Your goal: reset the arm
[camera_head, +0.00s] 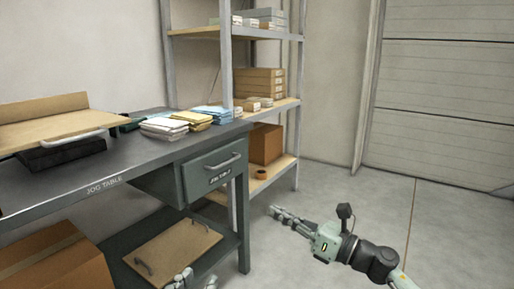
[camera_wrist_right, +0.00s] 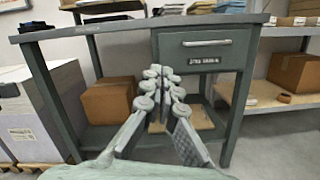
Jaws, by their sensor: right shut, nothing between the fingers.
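My right arm reaches in from the lower right of the head view, over the bare floor in front of the grey table. Its gripper (camera_head: 277,212) points left towards the table's legs and is shut with nothing in it. In the right wrist view the two fingers of this gripper (camera_wrist_right: 164,74) meet in front of the table's drawer and lower shelf, touching nothing that I can see. My left gripper (camera_head: 196,280) shows only its fingertips at the bottom edge of the head view. They stand apart, and the rest of that arm is out of view.
The grey table (camera_head: 110,187) carries paper stacks (camera_head: 165,127) and a wooden board (camera_head: 50,125). It has a closed drawer (camera_head: 212,170). A cardboard box (camera_head: 60,262) sits below. A shelf rack (camera_head: 290,105) with boxes stands behind. Floor at the right is clear.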

